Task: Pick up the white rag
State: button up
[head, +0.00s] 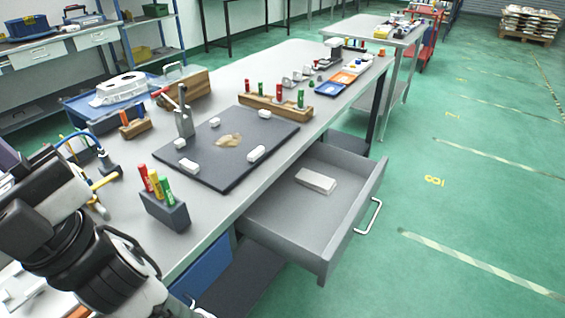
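A folded white cloth, which looks like the white rag (316,181), lies flat on the floor of the open grey drawer (284,221), towards its far side. Nothing covers it, and nothing of mine touches it. A crumpled beige piece (228,141) lies on the dark mat on the bench; I cannot tell what it is made of. Dark parts of my own arm fill the lower left, well apart from the drawer. I make out no gripper fingertips.
The drawer juts out to the right below the grey bench top (213,91). On the bench are a dark mat (213,175), a marker holder (165,209), a wooden block with markers (275,107) and a toggle clamp (184,117). The green floor right of the drawer is clear.

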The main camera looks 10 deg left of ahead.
aim_at(324, 185)
jog(key=i+l+u, duration=0.1)
jog(key=l, duration=0.3)
jog(key=i+l+u, duration=0.1)
jog(key=l, duration=0.35)
jog(key=i+l+u, duration=0.1)
jog(key=i+l, duration=0.15)
jog(key=l, duration=0.2)
jog(key=i+l+u, duration=0.1)
jog(key=l, duration=0.35)
jog(key=i+l+u, duration=0.1)
jog(key=l, duration=0.35)
